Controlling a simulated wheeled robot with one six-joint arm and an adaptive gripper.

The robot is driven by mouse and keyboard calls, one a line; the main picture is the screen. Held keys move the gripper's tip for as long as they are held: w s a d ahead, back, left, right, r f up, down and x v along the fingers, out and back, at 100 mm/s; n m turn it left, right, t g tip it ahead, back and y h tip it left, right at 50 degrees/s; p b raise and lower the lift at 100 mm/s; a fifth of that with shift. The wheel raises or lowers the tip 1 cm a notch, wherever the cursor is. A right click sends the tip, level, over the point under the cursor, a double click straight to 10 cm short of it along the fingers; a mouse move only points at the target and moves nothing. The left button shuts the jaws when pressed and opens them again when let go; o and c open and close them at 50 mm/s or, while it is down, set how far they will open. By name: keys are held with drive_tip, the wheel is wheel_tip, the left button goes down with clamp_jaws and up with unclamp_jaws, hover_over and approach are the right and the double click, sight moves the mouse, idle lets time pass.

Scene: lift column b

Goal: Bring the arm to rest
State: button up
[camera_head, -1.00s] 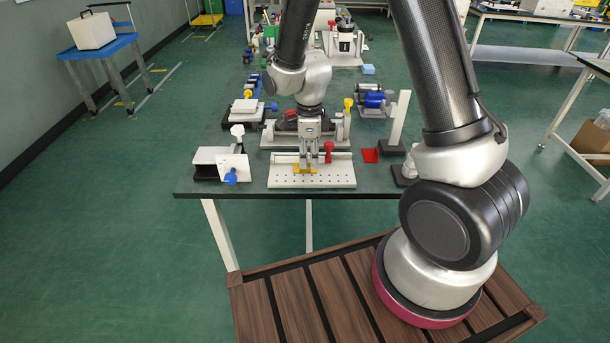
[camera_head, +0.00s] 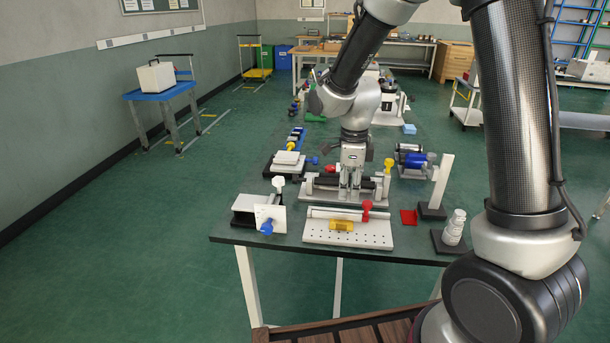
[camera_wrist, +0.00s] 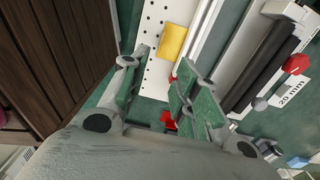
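My gripper (camera_head: 349,188) is above the dark bench, over the area behind the white perforated plate (camera_head: 320,234). In the wrist view my gripper (camera_wrist: 164,70) has its two fingers apart with nothing held between them. A yellow block (camera_head: 342,225) lies on the perforated plate, apart from the fingers. The block also shows in the wrist view (camera_wrist: 172,41), beyond the fingertips. My arm reaches in from the upper right of the head view.
Behind the plate is a fixture with dark rollers (camera_head: 325,183). A white square plate with a blue knob (camera_head: 266,227) is at left, a red pad (camera_head: 409,217) and a white post (camera_head: 441,182) at right. Open green floor lies left of the bench.

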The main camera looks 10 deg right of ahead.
drive_tip(key=s+d+r+n+t, duration=0.2)
drive_tip(key=s+d+r+n, duration=0.5)
drive_tip(key=s+r+n, duration=0.2)
drive_tip(key=s+d+r+n+t, duration=0.2)
drive_tip(key=s+d+r+n, duration=0.5)
drive_tip(key=s+r+n, duration=0.3)
drive_tip(key=s+n, duration=0.2)
drive_tip(key=shift+s+r, duration=0.15)
drive_tip(key=shift+s, duration=0.25)
idle(1.1)
